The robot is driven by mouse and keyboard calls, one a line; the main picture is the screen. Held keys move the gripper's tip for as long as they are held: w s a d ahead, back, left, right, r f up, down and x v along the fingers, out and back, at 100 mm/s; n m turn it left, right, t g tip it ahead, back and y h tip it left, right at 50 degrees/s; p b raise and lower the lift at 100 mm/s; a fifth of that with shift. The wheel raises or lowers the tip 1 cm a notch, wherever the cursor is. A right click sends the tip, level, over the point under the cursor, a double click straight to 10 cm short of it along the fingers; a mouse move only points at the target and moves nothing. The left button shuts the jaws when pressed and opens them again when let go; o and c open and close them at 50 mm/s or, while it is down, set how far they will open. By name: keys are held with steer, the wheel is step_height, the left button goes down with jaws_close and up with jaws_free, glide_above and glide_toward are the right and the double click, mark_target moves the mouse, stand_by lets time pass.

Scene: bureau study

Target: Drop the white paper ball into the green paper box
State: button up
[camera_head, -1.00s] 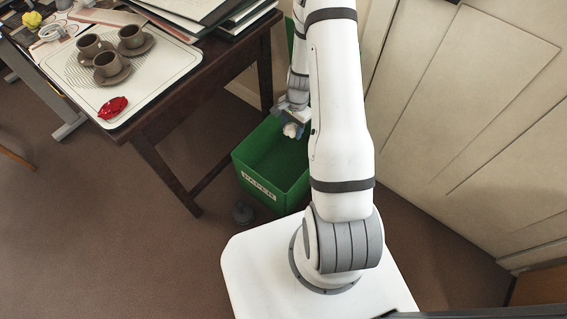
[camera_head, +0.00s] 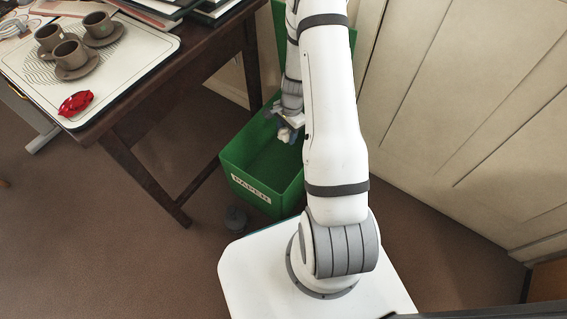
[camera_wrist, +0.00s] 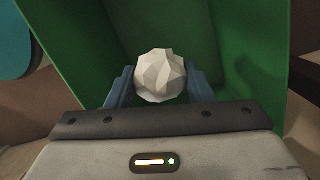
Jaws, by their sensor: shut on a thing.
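The white paper ball (camera_wrist: 160,76) is between the blue fingers of my gripper (camera_wrist: 157,88) in the wrist view. My gripper is shut on it. In the head view the ball (camera_head: 284,134) shows small at the end of my gripper (camera_head: 287,131), above the opening of the green paper box (camera_head: 230,170). The box stands on the floor, open at the top, with a white "PAPER" label on its front. In the wrist view the green inner walls of the box (camera_wrist: 240,50) lie behind and below the ball. My arm hides part of the box's right side.
A dark wooden desk (camera_head: 190,60) stands left of the box, its leg (camera_head: 145,175) close by. A tray (camera_head: 150,50) on it holds brown cups and a red crumpled item (camera_head: 75,103). A small dark round object (camera_head: 236,218) is on the floor before the box. A panelled wall (camera_head: 450,100) is at right.

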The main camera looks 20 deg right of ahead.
steer(key=shift+f, duration=0.15)
steer(key=o, duration=1)
steer(key=shift+w+d+r+p, duration=0.15)
steer(key=shift+r+p, duration=0.45)
steer(key=shift+r, duration=0.7)
steer(key=shift+d+r+p, duration=0.2)
steer(key=shift+r+p, duration=0.4)
steer(key=shift+r, duration=0.65)
steer(key=shift+w+d+r+p, duration=0.15)
steer(key=shift+r+p, duration=0.45)
steer(key=shift+r, duration=0.7)
steer(key=shift+s, duration=0.1)
